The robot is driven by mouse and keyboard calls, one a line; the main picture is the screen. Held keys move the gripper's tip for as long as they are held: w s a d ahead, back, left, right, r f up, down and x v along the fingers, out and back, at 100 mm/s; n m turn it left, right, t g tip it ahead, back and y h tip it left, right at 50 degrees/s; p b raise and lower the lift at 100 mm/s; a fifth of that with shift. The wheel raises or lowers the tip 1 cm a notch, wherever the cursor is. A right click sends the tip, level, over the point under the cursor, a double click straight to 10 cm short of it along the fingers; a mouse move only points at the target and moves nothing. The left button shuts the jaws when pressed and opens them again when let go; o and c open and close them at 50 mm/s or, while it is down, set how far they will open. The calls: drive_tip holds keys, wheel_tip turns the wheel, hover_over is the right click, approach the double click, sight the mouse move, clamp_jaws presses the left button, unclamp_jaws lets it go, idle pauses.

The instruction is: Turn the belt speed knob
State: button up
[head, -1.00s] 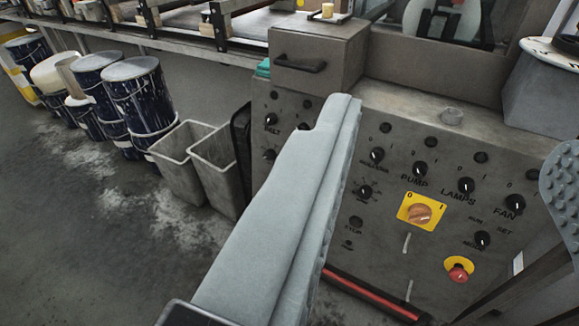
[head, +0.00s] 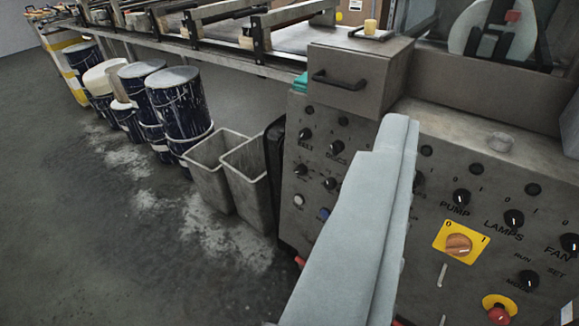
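The grey control panel (head: 455,280) carries several black knobs. A knob marked BELT (head: 305,134) is at its upper left, with another black knob (head: 337,147) to its right and two more below; the small lettering by these is too blurred to read, so I cannot tell which sets speed. My gripper (head: 395,130) shows one long pale grey finger crossing in front of the panel, right of the BELT group and apart from it in the picture. It hides part of the panel. The other finger is out of view; nothing shows against the visible finger.
Right of the finger are PUMP, LAMPS and FAN knobs, a yellow-backed orange switch (head: 458,245) and a red button (head: 498,314). A drawer box (head: 360,85) sits on top. Two grey bins (head: 210,175) and paint-stained drums (head: 180,105) stand left. The floor at left is clear.

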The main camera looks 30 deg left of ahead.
drive_tip(key=w+a+f+m+y, duration=0.1)
drive_tip(key=w+a+f+m, duration=0.1)
drive_tip(key=w+a+f, duration=0.8)
drive_tip(key=w+a+f+m, duration=0.2)
drive_tip(key=w+a+f, duration=0.45)
drive_tip(key=w, duration=0.65)
drive_tip(key=m+h, duration=0.2)
drive_tip(key=h, duration=0.3)
approach(299, 172)
drive_tip(key=x, duration=0.8)
drive_tip(key=shift+w, duration=0.15)
drive_tip(key=c, duration=1)
